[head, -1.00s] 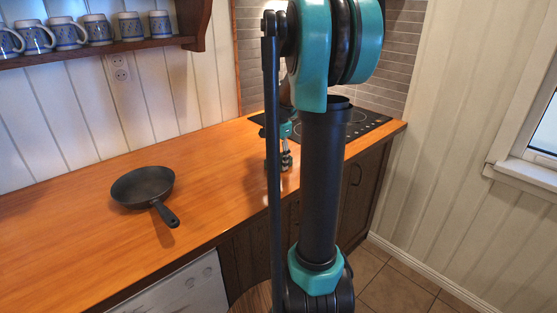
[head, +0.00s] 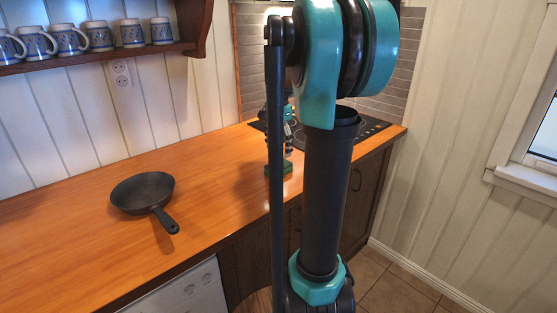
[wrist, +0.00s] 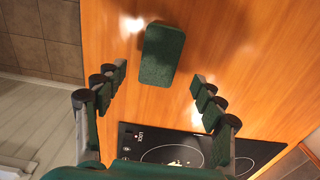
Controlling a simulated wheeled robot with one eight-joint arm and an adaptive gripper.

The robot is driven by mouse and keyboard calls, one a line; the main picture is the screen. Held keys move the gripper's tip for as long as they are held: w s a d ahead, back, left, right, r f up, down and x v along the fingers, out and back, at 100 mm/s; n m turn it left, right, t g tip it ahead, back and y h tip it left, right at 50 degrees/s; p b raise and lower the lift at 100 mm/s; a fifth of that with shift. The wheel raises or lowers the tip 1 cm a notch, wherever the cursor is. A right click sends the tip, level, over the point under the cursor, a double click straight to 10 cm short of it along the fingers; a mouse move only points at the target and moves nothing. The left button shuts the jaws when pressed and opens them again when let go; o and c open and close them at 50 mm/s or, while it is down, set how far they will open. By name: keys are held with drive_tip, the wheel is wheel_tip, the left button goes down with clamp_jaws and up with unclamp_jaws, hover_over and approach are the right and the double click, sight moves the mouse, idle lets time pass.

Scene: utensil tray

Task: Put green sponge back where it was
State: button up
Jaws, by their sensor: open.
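The green sponge (wrist: 162,55) lies on the wooden counter (wrist: 245,60) in the wrist view, ahead of my fingertips and roughly between their lines. In the head view the green sponge (head: 284,169) shows at the counter's front part, partly hidden by my arm's rod. My gripper (wrist: 160,82) is open in the wrist view, with a finger on each side and clear space between each finger and the sponge. In the head view my gripper (head: 288,142) is just above the sponge, partly covered by my arm.
A black cooktop (head: 368,128) is set in the counter at the right end; it also shows in the wrist view (wrist: 190,150). A dark frying pan (head: 142,188) stands on the left part of the counter. Several blue mugs (head: 100,36) stand on a wall shelf. The counter between pan and sponge is clear.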

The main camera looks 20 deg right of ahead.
sight(279, 165)
drive_tip(key=shift+r, duration=2.3)
drive_tip(key=shift+s, duration=0.1)
